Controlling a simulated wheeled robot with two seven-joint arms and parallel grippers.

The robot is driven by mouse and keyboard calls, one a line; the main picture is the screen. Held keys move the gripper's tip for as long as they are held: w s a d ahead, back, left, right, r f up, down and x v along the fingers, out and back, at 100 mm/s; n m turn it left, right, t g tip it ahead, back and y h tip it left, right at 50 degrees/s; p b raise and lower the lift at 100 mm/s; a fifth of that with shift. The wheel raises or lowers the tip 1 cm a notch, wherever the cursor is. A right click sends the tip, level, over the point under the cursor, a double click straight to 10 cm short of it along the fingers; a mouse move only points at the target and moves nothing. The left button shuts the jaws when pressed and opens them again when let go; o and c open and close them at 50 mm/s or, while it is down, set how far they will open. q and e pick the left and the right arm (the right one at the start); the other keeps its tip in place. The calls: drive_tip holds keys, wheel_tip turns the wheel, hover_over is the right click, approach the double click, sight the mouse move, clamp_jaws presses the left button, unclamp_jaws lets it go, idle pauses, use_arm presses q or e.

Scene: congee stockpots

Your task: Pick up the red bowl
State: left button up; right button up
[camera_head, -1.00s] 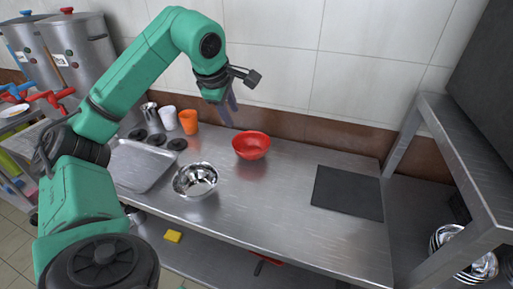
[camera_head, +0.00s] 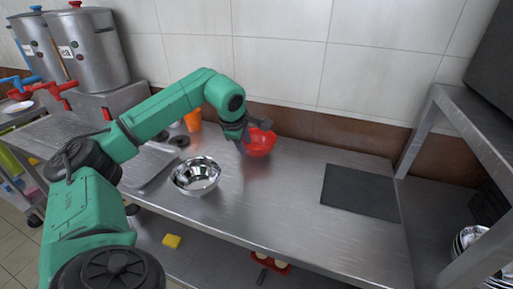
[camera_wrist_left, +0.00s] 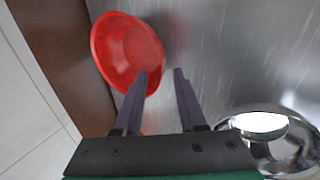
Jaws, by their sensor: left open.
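The red bowl (camera_head: 261,143) stands on the steel counter near the back wall. It also shows at the upper left of the left wrist view (camera_wrist_left: 124,48). My left gripper (camera_head: 246,140) is low at the bowl's left side and partly covers it. My right gripper is not in view.
A shiny metal bowl (camera_head: 196,175) stands left of the red bowl, close to the arm. An orange cup (camera_head: 193,121) is behind my left arm. A dark mat (camera_head: 360,191) lies to the right. The counter (camera_head: 280,200) between is clear.

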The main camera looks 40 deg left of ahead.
sight(247, 149)
use_arm(q)
drive_tip(key=x, duration=0.3)
drive_tip(key=shift+w+a+f, duration=0.1)
drive_tip(key=shift+f, duration=0.15)
drive_tip(key=shift+r, duration=0.1)
clamp_jaws()
idle(0.9)
